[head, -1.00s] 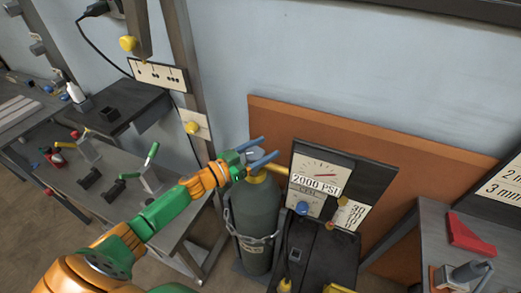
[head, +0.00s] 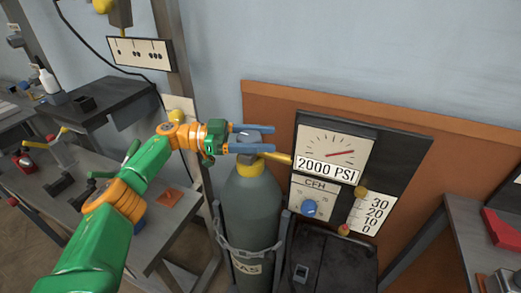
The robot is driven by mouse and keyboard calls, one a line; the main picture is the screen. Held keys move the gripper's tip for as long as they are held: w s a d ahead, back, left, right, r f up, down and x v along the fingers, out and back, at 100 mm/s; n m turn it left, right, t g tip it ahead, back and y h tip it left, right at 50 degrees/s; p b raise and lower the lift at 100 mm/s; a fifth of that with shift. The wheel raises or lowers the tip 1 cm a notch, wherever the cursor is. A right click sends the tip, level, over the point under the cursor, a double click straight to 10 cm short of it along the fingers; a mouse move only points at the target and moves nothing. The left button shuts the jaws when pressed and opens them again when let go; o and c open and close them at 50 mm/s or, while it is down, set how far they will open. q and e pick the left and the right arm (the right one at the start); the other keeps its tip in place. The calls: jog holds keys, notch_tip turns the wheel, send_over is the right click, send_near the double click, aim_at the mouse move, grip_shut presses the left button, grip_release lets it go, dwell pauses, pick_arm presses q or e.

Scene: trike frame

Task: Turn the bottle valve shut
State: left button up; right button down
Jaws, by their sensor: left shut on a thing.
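The gas bottle (head: 252,208) is a tall grey-green cylinder standing upright in the middle of the head view. Its valve (head: 248,137) is a dark grey knob on top, above a yellow collar (head: 250,160). My left gripper (head: 252,138) reaches in from the left, its two blue fingers on either side of the knob, shut on it. The pressure gauge (head: 337,142) to the right has a red needle and a label reading 2000 PSI. A yellow pipe (head: 277,157) runs from the bottle top toward the gauge panel. My right gripper is not in view.
The gauge panel (head: 404,150) with a blue CFH knob (head: 309,208) stands right of the bottle. A grey workbench (head: 92,200) with clamps is at left, another table (head: 462,235) with a red block (head: 502,228) at right. An orange board (head: 470,140) stands behind.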

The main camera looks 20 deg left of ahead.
pick_arm(q)
jog(key=shift+d+f+g, duration=0.1)
jog(key=shift+f+g, duration=0.1)
jog(key=shift+g, duration=0.1)
jog(key=shift+s, duration=0.1)
jog(key=o, duration=1.3)
jog(key=shift+d, duration=0.1)
jog(key=shift+o, duration=0.2)
jog(key=shift+d+r, duration=0.1)
jog(key=shift+r, duration=0.05)
